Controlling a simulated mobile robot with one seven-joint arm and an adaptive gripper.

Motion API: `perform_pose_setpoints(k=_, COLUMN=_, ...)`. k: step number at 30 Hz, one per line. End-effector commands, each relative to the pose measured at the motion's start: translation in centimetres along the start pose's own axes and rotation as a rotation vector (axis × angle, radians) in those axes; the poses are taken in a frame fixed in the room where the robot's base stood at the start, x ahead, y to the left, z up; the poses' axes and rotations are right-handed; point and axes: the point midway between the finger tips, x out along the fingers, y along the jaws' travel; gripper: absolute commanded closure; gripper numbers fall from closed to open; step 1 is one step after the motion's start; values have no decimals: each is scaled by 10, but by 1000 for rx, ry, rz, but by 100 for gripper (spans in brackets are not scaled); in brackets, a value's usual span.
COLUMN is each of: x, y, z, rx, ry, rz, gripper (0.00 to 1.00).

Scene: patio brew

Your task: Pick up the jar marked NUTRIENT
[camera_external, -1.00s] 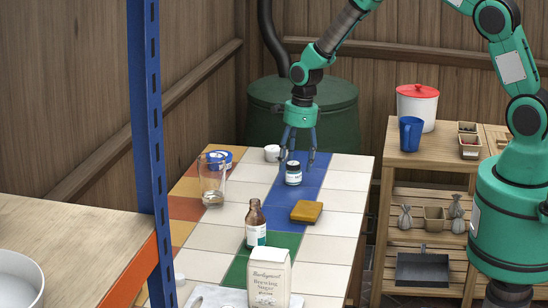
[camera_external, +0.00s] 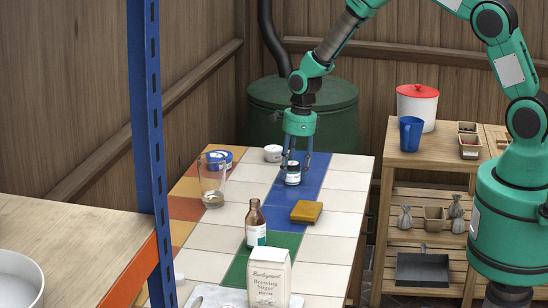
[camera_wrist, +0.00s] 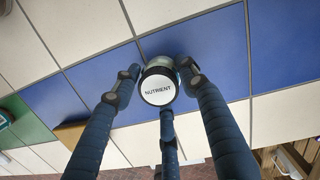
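In the wrist view my gripper (camera_wrist: 160,86) has a finger on the left, one on the right and one below the lid. The fingers are open, with small gaps to the jar; firm contact does not show.
A yellow sponge-like block (camera_external: 306,211) lies in front of the jar. A white cup (camera_external: 272,153) stands behind left, and a glass (camera_external: 212,185) and blue-lidded tub (camera_external: 219,155) left. A brown bottle (camera_external: 255,225) and sugar bag (camera_external: 269,280) stand nearer. Tiles right of the jar are clear.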

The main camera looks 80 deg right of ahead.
Motion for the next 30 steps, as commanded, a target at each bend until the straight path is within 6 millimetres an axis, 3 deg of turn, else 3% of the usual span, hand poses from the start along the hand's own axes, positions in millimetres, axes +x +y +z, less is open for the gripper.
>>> perform_pose_setpoints(k=1, x=0, y=0, z=0, rx=0, ry=0, rz=0, gripper=76)
perform_pose_setpoints(k=3, x=0, y=0, z=0, rx=0, ry=0, rz=0, gripper=88)
perform_pose_setpoints(k=17, x=-4, y=0, z=1, rx=0, ry=-1, rz=0, gripper=88)
perform_pose_setpoints(k=26, x=-36, y=-1, z=5, rx=0, ry=-2, rz=-2, gripper=88)
perform_pose_setpoints(k=30, x=-41, y=13, z=-11, rx=0, ry=0, rz=1, gripper=88)
